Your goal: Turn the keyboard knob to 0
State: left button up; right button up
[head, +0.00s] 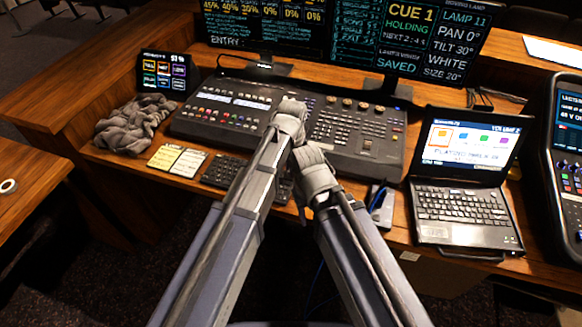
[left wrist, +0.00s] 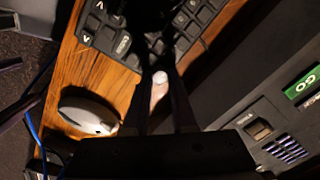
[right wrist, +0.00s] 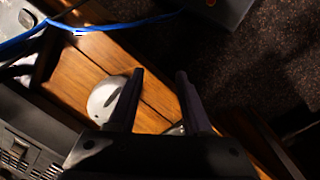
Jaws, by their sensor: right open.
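The small keyboard (head: 222,172) lies on the desk below the mixing console, partly hidden by my arms in the head view. In the left wrist view the keyboard (left wrist: 105,32) shows with dark keys. The knob's pointer and scale cannot be read. My right gripper (right wrist: 160,72) is open and empty above the desk, beside a white mouse (right wrist: 103,98).
The console (head: 355,135) fills the desk behind the keyboard. A laptop (head: 462,205) stands at right, a grey cloth (head: 132,122) and yellow notes (head: 177,160) at left. A blue cable (right wrist: 95,27) crosses near the mouse. My two arms are close together.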

pick_arm(q)
grip_shut()
jog(key=shift+n, duration=0.3)
jog(key=n, duration=1.1)
dwell(0.4)
jog(key=shift+n, duration=0.3)
jog(key=o, duration=0.6)
grip_release()
jog(key=shift+c, duration=0.2)
jog(key=shift+r, duration=0.1)
